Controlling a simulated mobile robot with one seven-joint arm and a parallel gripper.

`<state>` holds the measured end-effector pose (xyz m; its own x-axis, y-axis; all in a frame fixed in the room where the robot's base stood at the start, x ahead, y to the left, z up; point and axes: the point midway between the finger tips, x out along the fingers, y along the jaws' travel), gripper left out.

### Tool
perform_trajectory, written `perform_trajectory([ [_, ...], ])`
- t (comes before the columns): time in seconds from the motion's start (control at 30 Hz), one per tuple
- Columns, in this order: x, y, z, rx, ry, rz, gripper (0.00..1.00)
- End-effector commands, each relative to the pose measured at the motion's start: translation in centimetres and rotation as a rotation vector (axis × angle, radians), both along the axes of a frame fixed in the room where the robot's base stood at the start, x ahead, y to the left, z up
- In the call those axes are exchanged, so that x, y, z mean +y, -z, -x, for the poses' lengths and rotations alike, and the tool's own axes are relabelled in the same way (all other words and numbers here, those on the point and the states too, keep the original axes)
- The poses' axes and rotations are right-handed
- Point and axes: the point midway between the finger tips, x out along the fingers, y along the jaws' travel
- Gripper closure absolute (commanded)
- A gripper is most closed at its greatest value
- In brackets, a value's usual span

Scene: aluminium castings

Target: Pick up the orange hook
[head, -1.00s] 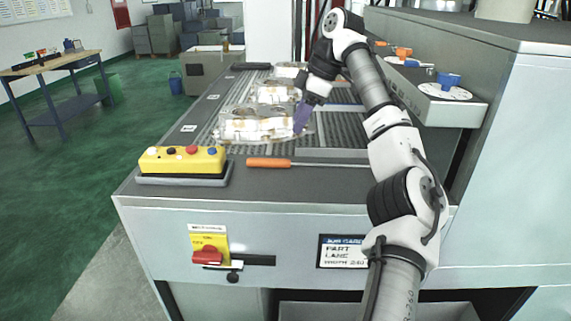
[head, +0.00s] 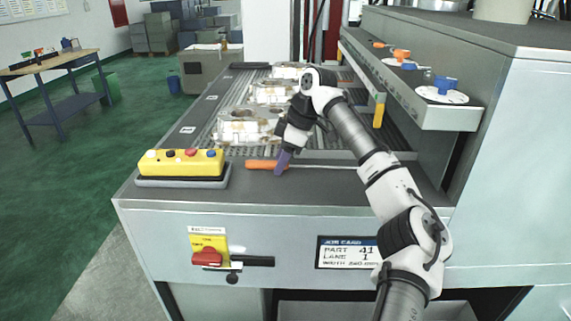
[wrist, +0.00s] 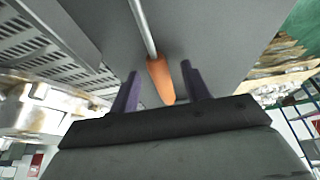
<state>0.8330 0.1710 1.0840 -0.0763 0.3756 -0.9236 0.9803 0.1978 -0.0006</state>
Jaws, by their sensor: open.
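The orange hook has an orange handle (head: 262,164) and a thin metal rod. It lies on the grey front ledge (head: 330,189) of the conveyor machine. In the wrist view, the handle (wrist: 160,80) lies between the two purple fingers, with its rod running up and away. My gripper (head: 281,165) is over the handle in the head view and hides part of the hook. In the wrist view, my gripper (wrist: 160,70) is open, with a gap on each side of the handle. I cannot tell how far down the fingers reach.
A yellow button box (head: 181,163) stands left of the hook. Rough silvery castings (head: 246,127) sit on the slatted lane behind it. A side shelf (head: 420,108) with dials runs along the right. The front ledge right of the hook is clear.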

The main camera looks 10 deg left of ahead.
Motion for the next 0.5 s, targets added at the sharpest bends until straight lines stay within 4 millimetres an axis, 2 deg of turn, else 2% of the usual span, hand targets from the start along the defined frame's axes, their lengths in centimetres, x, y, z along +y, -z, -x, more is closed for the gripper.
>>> perform_trajectory([
  [0.1,0.0,-0.01,0.0,0.0,0.0,0.0,0.54],
  [0.43,-0.01,-0.05,0.0,0.0,0.0,0.0,0.98],
  [0.5,0.0,-0.08,0.0,0.0,-0.001,0.0,1.0],
])
